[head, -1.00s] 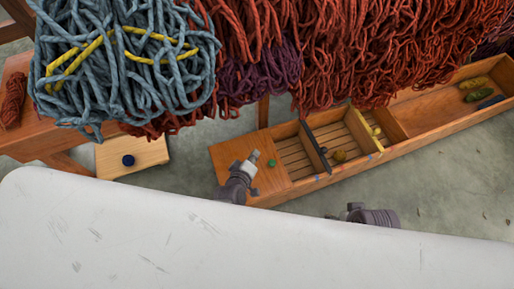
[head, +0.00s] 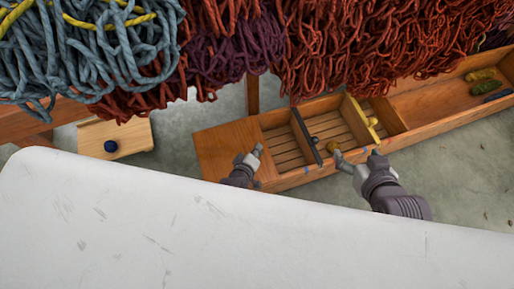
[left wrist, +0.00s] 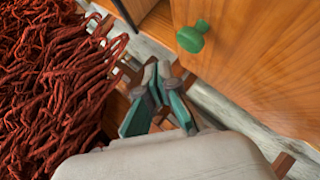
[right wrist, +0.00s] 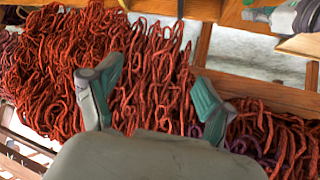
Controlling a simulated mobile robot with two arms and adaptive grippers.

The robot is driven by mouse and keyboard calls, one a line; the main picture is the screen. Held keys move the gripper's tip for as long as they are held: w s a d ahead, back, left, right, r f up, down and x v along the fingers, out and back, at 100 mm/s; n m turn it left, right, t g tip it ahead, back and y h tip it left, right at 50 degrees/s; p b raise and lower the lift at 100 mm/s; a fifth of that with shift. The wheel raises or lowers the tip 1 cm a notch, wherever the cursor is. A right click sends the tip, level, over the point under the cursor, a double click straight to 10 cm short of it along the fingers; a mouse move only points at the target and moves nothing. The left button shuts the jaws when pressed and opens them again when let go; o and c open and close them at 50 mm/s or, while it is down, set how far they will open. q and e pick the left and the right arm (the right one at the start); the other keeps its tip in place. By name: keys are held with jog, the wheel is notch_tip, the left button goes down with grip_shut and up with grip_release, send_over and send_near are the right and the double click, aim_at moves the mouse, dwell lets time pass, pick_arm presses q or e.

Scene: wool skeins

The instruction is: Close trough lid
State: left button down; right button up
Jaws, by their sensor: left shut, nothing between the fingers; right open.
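The trough (head: 440,120) is a long wooden box running from lower left to upper right. A flat wooden lid (head: 222,148) covers its left end; the compartments to the right are uncovered. The lid's green knob (left wrist: 193,36) shows in the left wrist view, but I cannot make it out in the head view. My left gripper (head: 257,149) is shut and empty by the lid's right part; in the left wrist view its fingers (left wrist: 160,85) are apart from the knob. My right gripper (head: 357,154) is open and empty near the trough's front wall; its spread fingers also show in the right wrist view (right wrist: 155,90).
Several small skeins (head: 484,88) lie at the right end. Red wool (head: 380,45) hangs behind.

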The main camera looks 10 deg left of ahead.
aim_at(260, 155)
pick_arm(q)
jog(key=f+b, duration=0.2)
jog(key=shift+w+d+f, duration=0.2)
jog(key=shift+d+f, duration=0.2)
pick_arm(e)
jog(key=w+a+r+t+y, duration=0.2)
jog(key=w+r+t, duration=0.4)
jog(key=r, duration=0.3)
jog(key=shift+r+t, duration=0.25)
jog(key=shift+t, duration=0.15)
